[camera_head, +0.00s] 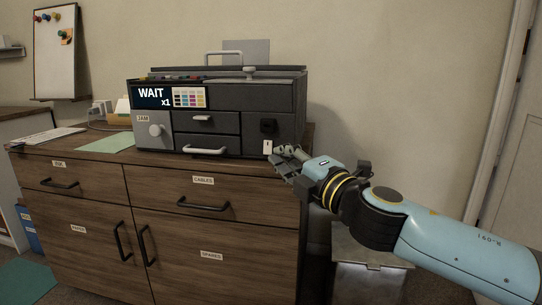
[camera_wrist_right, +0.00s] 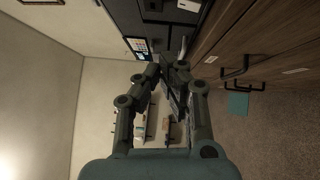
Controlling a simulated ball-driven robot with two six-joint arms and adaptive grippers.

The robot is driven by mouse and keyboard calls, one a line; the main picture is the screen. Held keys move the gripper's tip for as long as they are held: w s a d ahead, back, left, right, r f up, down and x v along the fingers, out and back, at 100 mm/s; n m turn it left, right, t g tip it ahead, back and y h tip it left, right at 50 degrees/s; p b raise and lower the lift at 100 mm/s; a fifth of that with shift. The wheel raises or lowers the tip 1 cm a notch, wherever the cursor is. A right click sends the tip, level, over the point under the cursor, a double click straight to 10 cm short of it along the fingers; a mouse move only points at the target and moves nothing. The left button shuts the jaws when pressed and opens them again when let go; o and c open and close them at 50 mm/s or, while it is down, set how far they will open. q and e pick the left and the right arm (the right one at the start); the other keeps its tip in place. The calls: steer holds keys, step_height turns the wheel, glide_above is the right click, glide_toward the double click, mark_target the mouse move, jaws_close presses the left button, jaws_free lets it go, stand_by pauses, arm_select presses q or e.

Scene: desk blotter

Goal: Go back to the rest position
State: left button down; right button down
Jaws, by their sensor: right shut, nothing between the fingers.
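My right gripper (camera_head: 284,160) is in front of the lower right corner of the dark grey machine (camera_head: 215,148), by a small white switch plate. Its fingers are shut with nothing between them. I cannot tell whether a fingertip touches the machine. My right arm reaches in from the lower right. In the right wrist view the gripper (camera_wrist_right: 165,90) fills the middle, with the machine (camera_wrist_right: 170,12) at the top. My left gripper is not in view.
The machine's screen (camera_head: 151,97) reads "WAIT x1". It stands on a wooden cabinet (camera_head: 170,180) with labelled drawers and doors. A grey metal bin (camera_head: 360,262) stands on the floor below my right arm. A door (camera_head: 525,150) is at the far right.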

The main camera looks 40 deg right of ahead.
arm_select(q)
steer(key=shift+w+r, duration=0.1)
arm_select(e)
steer(key=shift+s+r, duration=0.1)
steer(key=shift+s, duration=0.8)
